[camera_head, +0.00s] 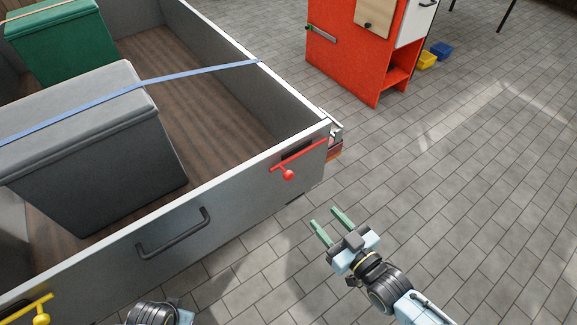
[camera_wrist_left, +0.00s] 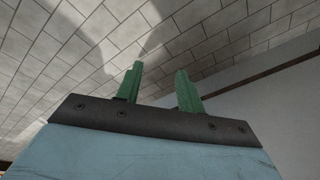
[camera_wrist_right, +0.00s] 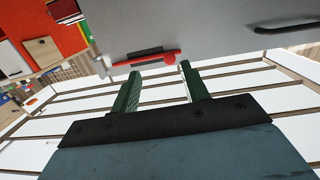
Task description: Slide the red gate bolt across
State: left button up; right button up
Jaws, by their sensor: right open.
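The red gate bolt (camera_head: 299,155) is on the right end of the grey tailgate (camera_head: 225,205), with a round red knob (camera_head: 288,174) hanging below its bar. The bolt also shows in the right wrist view (camera_wrist_right: 146,59), beyond the fingertips. My right gripper (camera_head: 328,222) is open and empty, in front of and below the bolt, apart from it. Its green fingers show apart in the right wrist view (camera_wrist_right: 158,78). My left gripper shows in the left wrist view (camera_wrist_left: 160,80), its green fingers apart with nothing between them. In the head view its fingers are hidden.
A black handle (camera_head: 172,235) is mid-tailgate and a yellow bolt (camera_head: 38,312) is at its left end. A grey box (camera_head: 85,150) and a green box (camera_head: 60,45) stand in the bed. An orange cabinet (camera_head: 345,65) stands behind.

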aim_at(291, 177)
jog(key=shift+t+y, duration=0.3)
jog(key=shift+y, duration=0.2)
jog(key=b+x, duration=0.1)
jog(key=x, duration=0.3)
jog(key=r+b+x, duration=0.1)
jog(key=x, duration=0.4)
jog(key=r+b+x, duration=0.1)
jog(key=b+x, duration=0.1)
jog(key=x, duration=0.2)
jog(key=shift+a+r, duration=0.25)
jog(key=shift+a, duration=0.3)
pick_arm(q)
jog(key=w+d+r, duration=0.1)
jog(key=d+r, duration=0.1)
jog(key=r, duration=0.3)
jog(key=w+d+r, duration=0.2)
jog(key=r, duration=0.3)
jog(key=shift+w+d+r+t+h, duration=0.25)
jog(key=shift+w+d+t+h, duration=0.05)
jog(key=shift+t+h, duration=0.1)
pick_arm(e)
jog(key=shift+w+a, duration=0.4)
jog(key=shift+w, duration=0.2)
grip_shut()
